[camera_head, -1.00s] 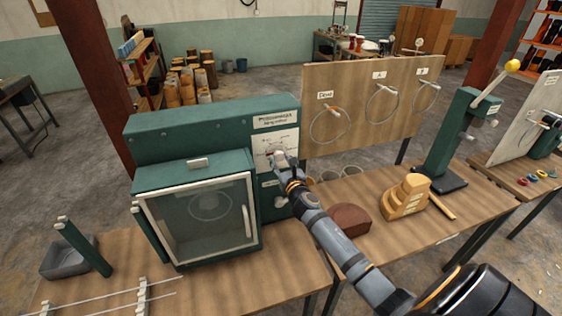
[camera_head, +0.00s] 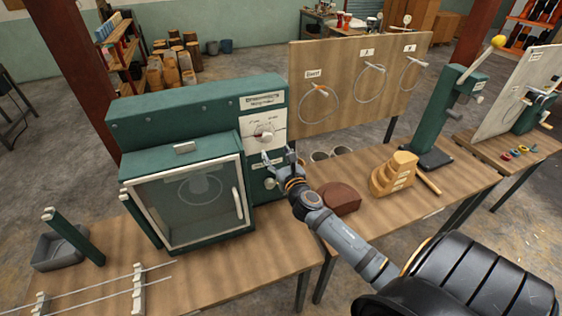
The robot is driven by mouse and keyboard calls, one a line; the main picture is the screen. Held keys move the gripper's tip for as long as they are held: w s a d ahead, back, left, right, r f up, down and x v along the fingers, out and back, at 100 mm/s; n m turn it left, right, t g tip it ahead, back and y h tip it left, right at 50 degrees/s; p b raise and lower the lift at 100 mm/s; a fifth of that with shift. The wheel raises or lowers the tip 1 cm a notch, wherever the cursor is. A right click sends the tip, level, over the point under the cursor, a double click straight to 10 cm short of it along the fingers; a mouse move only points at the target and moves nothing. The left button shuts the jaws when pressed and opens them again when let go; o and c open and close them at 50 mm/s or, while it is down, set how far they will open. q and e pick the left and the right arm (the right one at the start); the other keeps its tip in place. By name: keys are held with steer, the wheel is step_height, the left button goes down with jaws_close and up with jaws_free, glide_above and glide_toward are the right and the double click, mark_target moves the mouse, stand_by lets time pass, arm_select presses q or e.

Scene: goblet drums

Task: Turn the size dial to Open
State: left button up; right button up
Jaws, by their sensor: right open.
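The size dial (camera_head: 264,133) is a small round knob with a pale pointer and a reddish mark. It sits on the white panel (camera_head: 251,122) at the right of the green machine (camera_head: 200,112). The print around the dial is too small to read, so I cannot tell which setting it points to. My right gripper (camera_head: 278,156) is open and empty, just below and to the right of the dial and apart from it. Its fingers are spread in front of the panel's lower edge. My left gripper is not in view.
The machine's glass door (camera_head: 195,203) is shut, with a handle at its right. A lower knob (camera_head: 270,183) sits beside my gripper. A brown block (camera_head: 340,198) and stepped wooden blocks (camera_head: 394,174) stand to the right. A board with wire rings (camera_head: 345,85) stands behind.

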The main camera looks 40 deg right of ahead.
steer(key=v, duration=0.5)
stand_by(0.3)
